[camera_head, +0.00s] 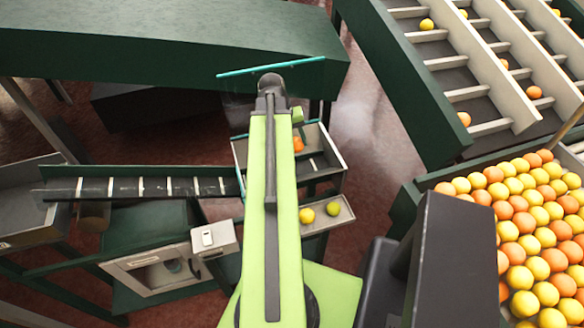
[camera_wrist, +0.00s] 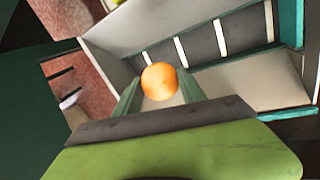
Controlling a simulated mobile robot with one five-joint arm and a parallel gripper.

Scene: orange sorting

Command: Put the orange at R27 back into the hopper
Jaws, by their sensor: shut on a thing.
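An orange (camera_wrist: 160,81) sits between the two teal fingers of my gripper (camera_wrist: 158,84), which is shut on it. In the head view the orange (camera_head: 298,144) shows just right of my green arm, and the arm hides most of the gripper. The held orange appears over a grey open-topped bin (camera_head: 334,146) with a white-slatted belt in its floor; the bin (camera_wrist: 255,88) also shows beyond the fingers in the wrist view. I cannot tell the height between orange and bin floor. No R27 marking is readable.
A small tray (camera_head: 345,213) with two yellow-green fruits stands below the bin. A slatted conveyor (camera_head: 130,188) runs left. Many oranges and yellow fruits fill a crate (camera_head: 408,190) at right. Sloped slatted lanes (camera_head: 440,62) stand upper right; a dark green table (camera_head: 160,45) spans upper left.

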